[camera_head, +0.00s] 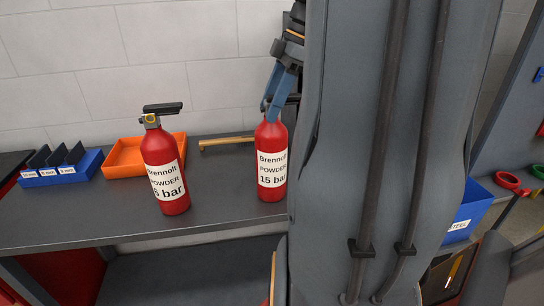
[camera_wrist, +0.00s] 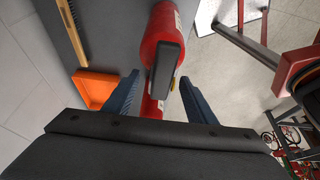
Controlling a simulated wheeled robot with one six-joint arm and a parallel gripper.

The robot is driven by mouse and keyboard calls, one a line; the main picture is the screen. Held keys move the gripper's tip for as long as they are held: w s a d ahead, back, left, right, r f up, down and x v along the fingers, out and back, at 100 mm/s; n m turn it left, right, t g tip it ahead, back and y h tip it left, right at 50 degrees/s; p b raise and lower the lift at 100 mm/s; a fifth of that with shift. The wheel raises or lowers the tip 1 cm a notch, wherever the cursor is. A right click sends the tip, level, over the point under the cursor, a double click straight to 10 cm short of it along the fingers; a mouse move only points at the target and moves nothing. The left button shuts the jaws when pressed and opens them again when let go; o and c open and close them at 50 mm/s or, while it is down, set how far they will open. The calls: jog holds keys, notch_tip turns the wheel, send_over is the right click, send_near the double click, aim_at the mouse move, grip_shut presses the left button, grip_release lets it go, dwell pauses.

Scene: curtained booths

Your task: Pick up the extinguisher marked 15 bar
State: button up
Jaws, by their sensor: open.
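The red extinguisher marked 15 bar (camera_head: 271,160) stands upright on the grey bench, its right edge cut off by my arm. My gripper (camera_head: 272,98) is open at its top, from above. In the wrist view, a red extinguisher with a black handle (camera_wrist: 160,30) lies ahead of and partly between my gripper's blue fingers (camera_wrist: 160,97); I cannot tell whether they touch it. A second red extinguisher (camera_head: 160,160) stands upright to the left; its label ends in "bar" but the number is partly turned away. More red, likely this one, shows lower in the wrist view (camera_wrist: 152,108).
An orange tray (camera_head: 122,168) and a blue bin with labelled dividers (camera_head: 62,177) stand at the left. A wooden-handled brush (camera_head: 226,142) lies near the wall. A blue bin (camera_head: 468,212) is at the right. The bench front between the extinguishers is clear.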

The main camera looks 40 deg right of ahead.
jog(key=shift+f, duration=0.1)
jog(key=shift+c, duration=0.4)
grip_shut()
jog(key=shift+s+f, duration=0.1)
dwell(0.9)
